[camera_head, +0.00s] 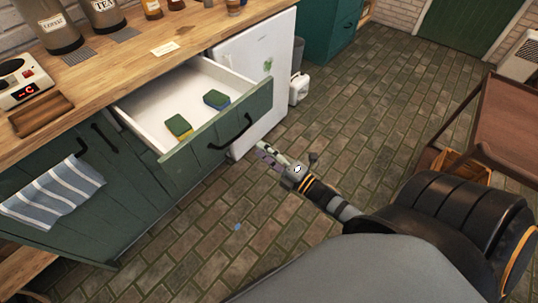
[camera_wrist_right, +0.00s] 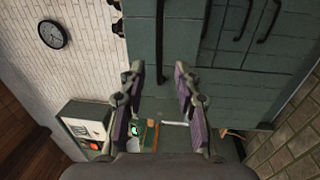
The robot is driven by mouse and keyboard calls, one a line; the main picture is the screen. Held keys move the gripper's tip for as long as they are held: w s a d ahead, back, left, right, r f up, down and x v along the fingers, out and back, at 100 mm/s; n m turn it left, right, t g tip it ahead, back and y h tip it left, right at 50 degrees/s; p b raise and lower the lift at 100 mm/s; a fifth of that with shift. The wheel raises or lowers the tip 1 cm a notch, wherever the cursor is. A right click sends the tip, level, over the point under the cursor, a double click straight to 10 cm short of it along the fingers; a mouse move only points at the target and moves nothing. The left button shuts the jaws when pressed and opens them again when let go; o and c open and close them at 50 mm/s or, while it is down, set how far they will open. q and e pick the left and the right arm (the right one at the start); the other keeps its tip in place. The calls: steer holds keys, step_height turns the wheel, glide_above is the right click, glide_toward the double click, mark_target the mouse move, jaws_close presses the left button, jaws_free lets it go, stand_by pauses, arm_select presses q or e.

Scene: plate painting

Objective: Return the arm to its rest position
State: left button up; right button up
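My right arm comes in from the lower right in the head view, stretched out over the tiled floor. Its gripper (camera_head: 272,158) is just in front of the open drawer's front (camera_head: 222,130), and I cannot tell whether they touch. In the right wrist view the two purple-padded fingers of the gripper (camera_wrist_right: 159,80) stand apart with nothing held between them. Two green and yellow sponges lie apart in the white drawer, one nearer (camera_head: 179,126) and one farther (camera_head: 216,99). My left gripper is in neither view.
A wooden counter (camera_head: 130,58) with jars and a red-display device (camera_head: 24,84) runs along the left. A striped towel (camera_head: 55,192) hangs below it. A white appliance (camera_head: 262,60) stands beyond the drawer. A brown table (camera_head: 505,125) is at right. The middle floor is mostly clear.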

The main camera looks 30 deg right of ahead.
steer(key=shift+v, duration=0.95)
steer(key=s+d+f+m+g+h+p, duration=0.2)
steer(key=d+f+m, duration=0.15)
steer(key=f, duration=0.45)
steer(key=s+d+f+m+g+h+p, duration=0.2)
steer(key=d+f+m+h, duration=0.15)
steer(key=f, duration=0.35)
steer(key=s+d+f+m+g+h+p, duration=0.1)
steer(key=s+d+f+m+g+p, duration=0.2)
steer(key=f, duration=0.5)
steer(key=s+a+f+m+g+p, duration=0.2)
steer(key=s+f+m+g, duration=0.3)
steer(key=s+f, duration=0.3)
steer(key=s+a+f+m+g+p, duration=0.2)
steer(key=s+f+m, duration=0.4)
steer(key=s, duration=1.1)
steer(key=a+f+g+h, duration=0.1)
steer(key=g, duration=0.1)
steer(key=shift+f+m+g, duration=0.3)
steer(key=shift+f+g, duration=0.05)
steer(key=shift+g, duration=0.05)
